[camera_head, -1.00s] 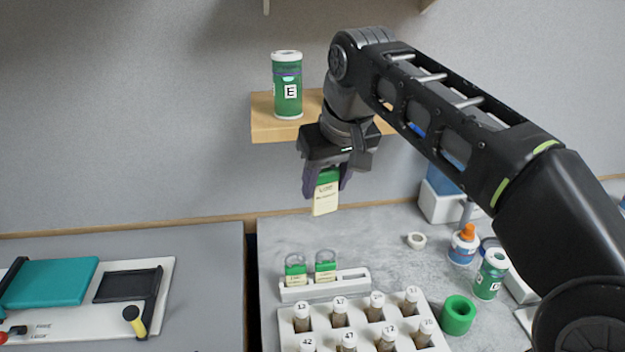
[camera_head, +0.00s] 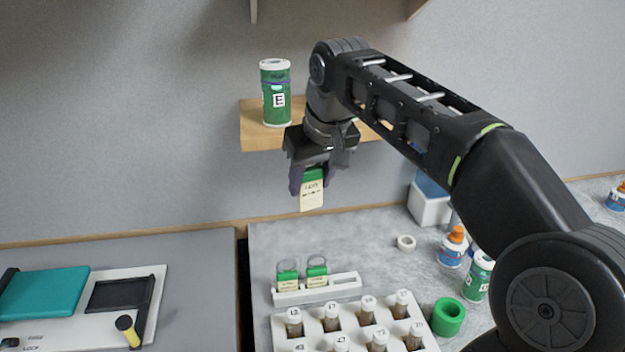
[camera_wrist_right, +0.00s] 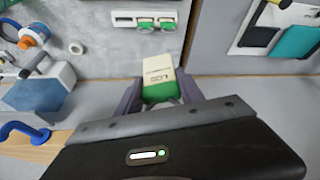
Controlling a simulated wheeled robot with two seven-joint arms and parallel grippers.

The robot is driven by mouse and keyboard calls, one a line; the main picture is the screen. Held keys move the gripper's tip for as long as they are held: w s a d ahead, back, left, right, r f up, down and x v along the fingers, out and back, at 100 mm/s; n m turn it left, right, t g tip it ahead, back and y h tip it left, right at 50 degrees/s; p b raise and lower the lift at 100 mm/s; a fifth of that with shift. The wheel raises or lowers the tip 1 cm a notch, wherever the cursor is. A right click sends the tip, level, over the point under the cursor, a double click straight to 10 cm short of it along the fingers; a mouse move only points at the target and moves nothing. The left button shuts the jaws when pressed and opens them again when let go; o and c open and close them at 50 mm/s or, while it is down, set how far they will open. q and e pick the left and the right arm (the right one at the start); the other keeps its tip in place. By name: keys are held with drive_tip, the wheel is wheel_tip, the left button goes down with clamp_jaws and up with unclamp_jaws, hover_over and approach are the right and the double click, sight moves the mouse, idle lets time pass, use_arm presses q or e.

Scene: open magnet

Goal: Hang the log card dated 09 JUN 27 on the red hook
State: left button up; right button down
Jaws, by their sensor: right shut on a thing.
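My right gripper (camera_head: 313,184) is shut on a cream log card with a green top (camera_head: 312,195), which hangs below the fingers in the air, in front of the wall and below the wooden shelf. The card also shows between the fingers in the right wrist view (camera_wrist_right: 158,72). Its print is too small to read as a date. Two more green-topped cards, a left one (camera_head: 288,276) and a right one (camera_head: 317,272), stand in a white rack (camera_head: 345,286) on the counter. A blue hook (camera_wrist_right: 22,130) shows in the right wrist view. I see no red hook. My left gripper is not in view.
A green canister marked E (camera_head: 276,92) stands on the wooden shelf (camera_head: 256,138), close to my right wrist. A white tray of vials (camera_head: 346,326), a green ring (camera_head: 448,316) and a glue bottle (camera_head: 452,247) are on the counter. A teal-lidded device (camera_head: 45,293) lies at left.

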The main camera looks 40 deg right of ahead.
drive_tip(key=w+d+f+p, duration=0.1)
drive_tip(key=w+d+f, duration=0.1)
drive_tip(key=w, duration=0.3)
drive_tip(key=shift+w+d+f, duration=0.3)
drive_tip(key=shift+w+d, duration=0.1)
drive_tip(key=shift+d, duration=0.15)
drive_tip(key=shift+s+f, duration=0.1)
drive_tip(key=shift+f, duration=0.2)
idle(0.6)
drive_tip(key=c, duration=0.7)
unclamp_jaws()
drive_tip(key=shift+o, duration=0.2)
drive_tip(key=v, duration=0.8)
drive_tip(key=shift+r, duration=0.4)
